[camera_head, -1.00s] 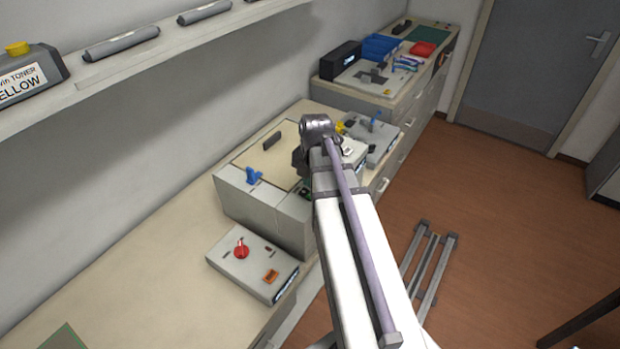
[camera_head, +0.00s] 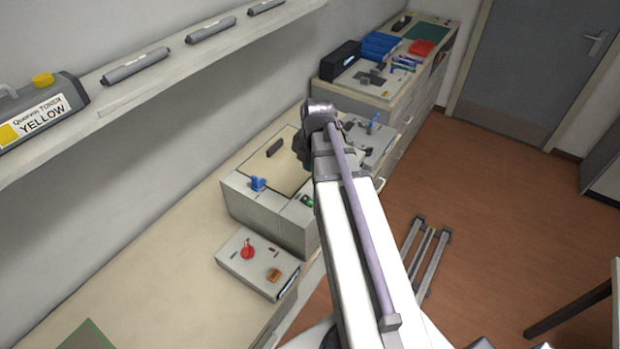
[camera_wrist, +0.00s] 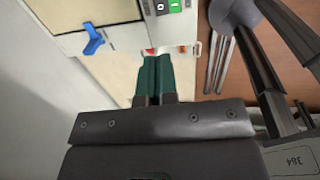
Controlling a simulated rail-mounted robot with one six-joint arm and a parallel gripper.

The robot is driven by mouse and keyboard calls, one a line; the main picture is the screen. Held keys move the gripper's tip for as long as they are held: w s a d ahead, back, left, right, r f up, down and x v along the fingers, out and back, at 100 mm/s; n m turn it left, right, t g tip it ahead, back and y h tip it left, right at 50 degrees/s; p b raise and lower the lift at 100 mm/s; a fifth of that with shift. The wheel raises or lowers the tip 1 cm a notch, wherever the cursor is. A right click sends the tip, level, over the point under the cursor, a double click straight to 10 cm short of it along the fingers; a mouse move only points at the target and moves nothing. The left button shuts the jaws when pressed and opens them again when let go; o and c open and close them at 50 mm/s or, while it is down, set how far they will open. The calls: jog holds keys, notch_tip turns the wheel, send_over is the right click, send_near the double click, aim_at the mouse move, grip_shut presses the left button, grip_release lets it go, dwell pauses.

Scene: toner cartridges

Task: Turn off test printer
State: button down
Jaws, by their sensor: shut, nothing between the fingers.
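The test printer is likely the pale box (camera_head: 262,215) with a blue lever (camera_head: 258,184) on the bench, left of my arm. A green switch (camera_head: 308,201) sits at its right corner, beside my forearm. In the wrist view the blue lever (camera_wrist: 94,40) is at upper left. The switch (camera_wrist: 166,6), with black "0" and green "1" halves, is at the top edge. My gripper (camera_wrist: 153,56) has its green fingers together and empty. Their tips are near the printer's edge, below the switch in the picture; contact cannot be told. In the head view the fingertips are mostly hidden by my arm.
More devices stand behind my arm.

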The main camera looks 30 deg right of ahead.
aim_at(305, 198)
jog(key=f+b, duration=0.4)
jog(key=w+f+b, duration=0.1)
jog(key=f+b, duration=0.9)
jog(key=shift+w+a, duration=0.25)
jog(key=shift+a, duration=0.05)
jog(key=shift+r, duration=0.1)
